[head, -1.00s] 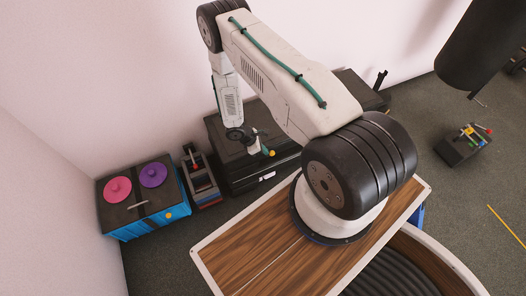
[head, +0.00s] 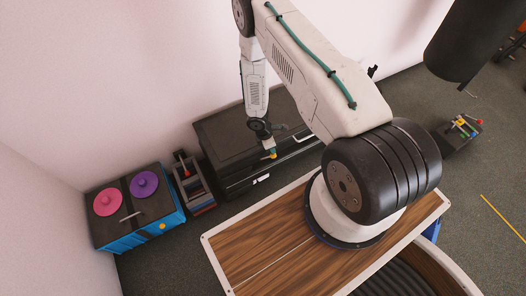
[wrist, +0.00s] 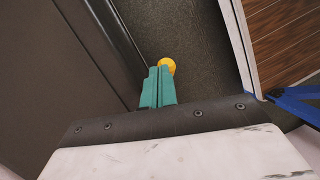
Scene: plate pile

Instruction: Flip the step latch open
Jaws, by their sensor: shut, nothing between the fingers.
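My gripper (head: 269,148) points down at the front edge of the black chest (head: 228,145). Its teal fingers are together in the wrist view (wrist: 158,87), with nothing between them. A round yellow knob (head: 272,155) is right at the fingertips. In the wrist view the yellow knob (wrist: 167,66) shows just beyond them, over the dark floor beside the chest's edge. It may be the end of the step latch; the rest of the latch is hidden or too small to make out. I cannot tell whether the fingers touch the knob.
A blue box (head: 140,238) with a pink disc (head: 107,202) and a purple disc (head: 144,185) stands at left. A small grey unit with a red knob (head: 186,172) stands between it and the chest. A device with coloured knobs (head: 462,130) is at right. A wall runs behind.

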